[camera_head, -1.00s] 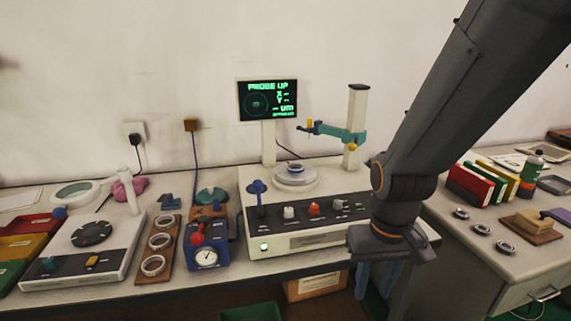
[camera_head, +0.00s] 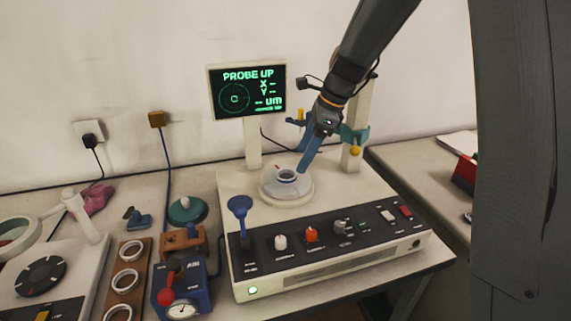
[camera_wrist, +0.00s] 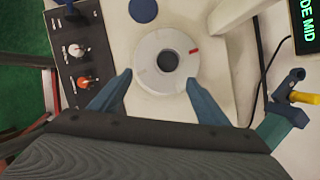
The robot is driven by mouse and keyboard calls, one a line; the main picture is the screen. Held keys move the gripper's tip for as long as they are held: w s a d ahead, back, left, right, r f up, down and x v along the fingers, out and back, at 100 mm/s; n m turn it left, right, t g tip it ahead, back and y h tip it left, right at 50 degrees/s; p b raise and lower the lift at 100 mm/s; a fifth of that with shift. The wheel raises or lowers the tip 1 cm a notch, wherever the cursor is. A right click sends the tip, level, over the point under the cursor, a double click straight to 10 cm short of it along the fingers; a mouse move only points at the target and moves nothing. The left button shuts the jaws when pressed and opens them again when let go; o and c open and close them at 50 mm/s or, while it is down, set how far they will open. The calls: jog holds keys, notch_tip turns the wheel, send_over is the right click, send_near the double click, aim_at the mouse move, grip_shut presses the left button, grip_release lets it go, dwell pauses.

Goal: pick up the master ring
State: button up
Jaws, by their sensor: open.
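A small ring (camera_head: 287,177) with a dark bore lies on the round pale turntable (camera_head: 268,194) of the measuring machine; I take it for the master ring. In the wrist view the ring (camera_wrist: 154,62) shows around a dark hole in the middle of the turntable (camera_wrist: 146,82), which has a red mark near its edge. My gripper (camera_head: 303,169) is over the turntable, open and empty. In the wrist view its two blue fingers (camera_wrist: 158,82) stand apart, either side of the ring's near side. I cannot tell their exact height above it.
The probe post (camera_head: 353,112) with its teal arm (camera_head: 353,133) stands close behind my gripper. A blue lever (camera_head: 238,206) and knobs sit on the front panel. A screen (camera_head: 248,92) stands behind. A wooden rack (camera_head: 142,270) with rings lies at left, beside a blue gauge box (camera_head: 183,287).

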aim_at(285, 177)
jog(key=shift+m, duration=0.4)
jog(key=shift+w+a+f+p, duration=0.45)
jog(key=shift+a+f, duration=0.15)
jog(key=shift+f, duration=0.5)
jog(key=shift+w+a+f+p, duration=0.4)
jog(key=shift+a+f, duration=0.25)
jog(key=shift+f, duration=0.45)
jog(key=shift+w+a+f+p, duration=0.4)
jog(key=shift+a+f, duration=0.2)
jog(key=shift+f, duration=0.5)
jog(key=c, duration=1.2)
jog(key=shift+r, duration=0.1)
